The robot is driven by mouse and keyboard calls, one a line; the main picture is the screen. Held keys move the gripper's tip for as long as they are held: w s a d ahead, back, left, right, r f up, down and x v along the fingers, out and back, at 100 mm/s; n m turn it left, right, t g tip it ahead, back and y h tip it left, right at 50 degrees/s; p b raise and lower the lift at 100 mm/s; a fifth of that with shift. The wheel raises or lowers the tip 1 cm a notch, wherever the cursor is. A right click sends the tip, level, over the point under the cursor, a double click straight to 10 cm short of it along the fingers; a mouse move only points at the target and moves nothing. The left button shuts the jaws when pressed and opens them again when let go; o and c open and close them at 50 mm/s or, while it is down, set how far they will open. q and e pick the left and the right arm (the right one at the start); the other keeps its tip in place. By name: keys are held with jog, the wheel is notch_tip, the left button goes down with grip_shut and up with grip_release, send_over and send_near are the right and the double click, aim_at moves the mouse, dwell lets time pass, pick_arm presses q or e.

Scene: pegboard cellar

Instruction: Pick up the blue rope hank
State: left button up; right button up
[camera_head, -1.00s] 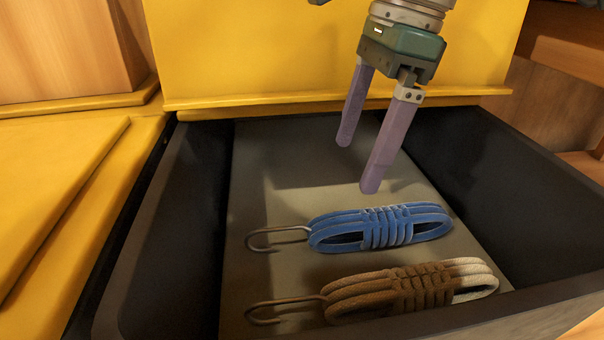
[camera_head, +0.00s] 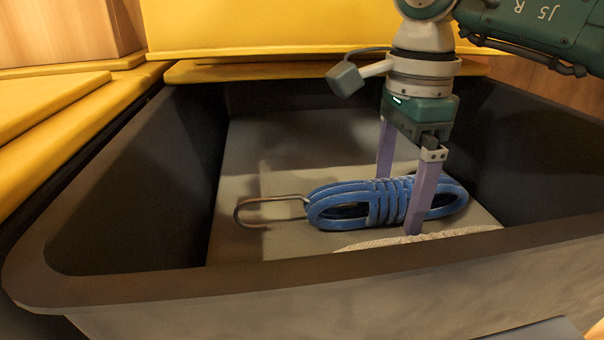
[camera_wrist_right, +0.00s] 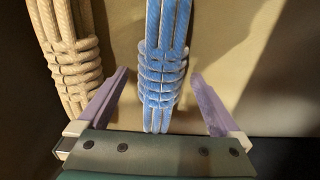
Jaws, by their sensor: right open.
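The blue rope hank (camera_head: 345,205) lies on the floor of a dark open drawer, with a metal hook at its left end. Its wrapped middle shows in the right wrist view (camera_wrist_right: 160,75). One finger is on the near side of the hank and the other on the far side. In the right wrist view its fingers (camera_wrist_right: 163,88) stand apart, with the blue hank between them and gaps on both sides. My left gripper is not seen.
A second, brown and pale rope hank (camera_wrist_right: 75,55) lies beside the blue one, close to one finger; the head view shows only its pale edge (camera_head: 420,238). The drawer's walls (camera_head: 130,225) surround both hanks. A yellow cabinet front (camera_head: 300,25) stands behind.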

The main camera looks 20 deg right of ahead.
jog(key=shift+f, duration=0.1)
jog(key=shift+c, duration=0.2)
grip_shut()
dwell(0.5)
